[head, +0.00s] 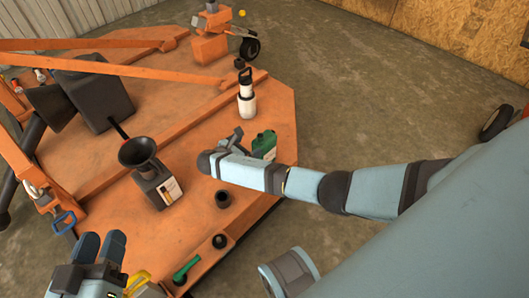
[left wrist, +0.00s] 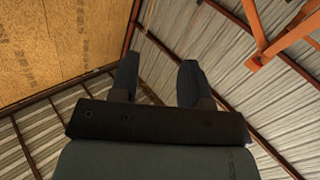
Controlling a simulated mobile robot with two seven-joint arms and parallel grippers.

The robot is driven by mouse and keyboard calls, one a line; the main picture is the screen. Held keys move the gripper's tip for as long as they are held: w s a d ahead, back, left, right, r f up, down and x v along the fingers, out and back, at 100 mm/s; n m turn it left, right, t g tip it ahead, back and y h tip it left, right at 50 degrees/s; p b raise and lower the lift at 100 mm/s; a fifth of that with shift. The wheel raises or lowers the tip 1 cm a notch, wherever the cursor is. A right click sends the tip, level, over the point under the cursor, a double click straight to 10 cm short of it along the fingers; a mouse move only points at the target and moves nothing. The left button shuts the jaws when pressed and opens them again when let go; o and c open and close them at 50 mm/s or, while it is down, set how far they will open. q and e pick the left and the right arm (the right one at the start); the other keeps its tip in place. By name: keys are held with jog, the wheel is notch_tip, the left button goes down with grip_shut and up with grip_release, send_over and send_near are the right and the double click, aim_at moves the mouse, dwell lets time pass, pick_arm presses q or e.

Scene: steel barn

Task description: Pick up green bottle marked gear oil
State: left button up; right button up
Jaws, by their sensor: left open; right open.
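A green bottle (head: 264,144) stands on the orange deck (head: 205,115) near its right edge, in the head view. Its lower part is hidden behind my right forearm, and I cannot read any marking on it. My right gripper (head: 232,138) is just left of the bottle, over the deck. It is open, and no bottle shows between its fingers. My left gripper (head: 101,246) is at the bottom left of the head view, far from the bottle. In the left wrist view its two fingers (left wrist: 158,82) are apart and empty, pointing up toward the roof.
A dark can with a black funnel (head: 138,152) stands left of my right gripper. A white bottle with a black top (head: 247,105) stands behind the green bottle. A small black cup (head: 223,199) and a green-handled item (head: 187,269) are nearer. Orange bars cross the deck.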

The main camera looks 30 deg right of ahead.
aim_at(255, 146)
jog(key=shift+x, duration=0.8)
jog(key=shift+d+f+b, duration=0.45)
jog(key=shift+b, duration=0.1)
jog(key=d+f+b, duration=0.2)
jog(key=d, duration=0.1)
jog(key=shift+d, duration=0.1)
jog(key=shift+w+d+b, duration=0.15)
jog(key=shift+d+b, duration=0.1)
jog(key=shift+b, duration=0.05)
pick_arm(q)
jog(key=shift+w+a+f+m, duration=0.25)
jog(key=shift+w+m, duration=0.15)
jog(key=shift+m, duration=0.15)
jog(key=shift+w+a+f+m, duration=0.25)
jog(key=shift+w+m, duration=0.15)
jog(key=shift+m, duration=0.15)
pick_arm(e)
jog(key=shift+r, duration=0.1)
grip_shut()
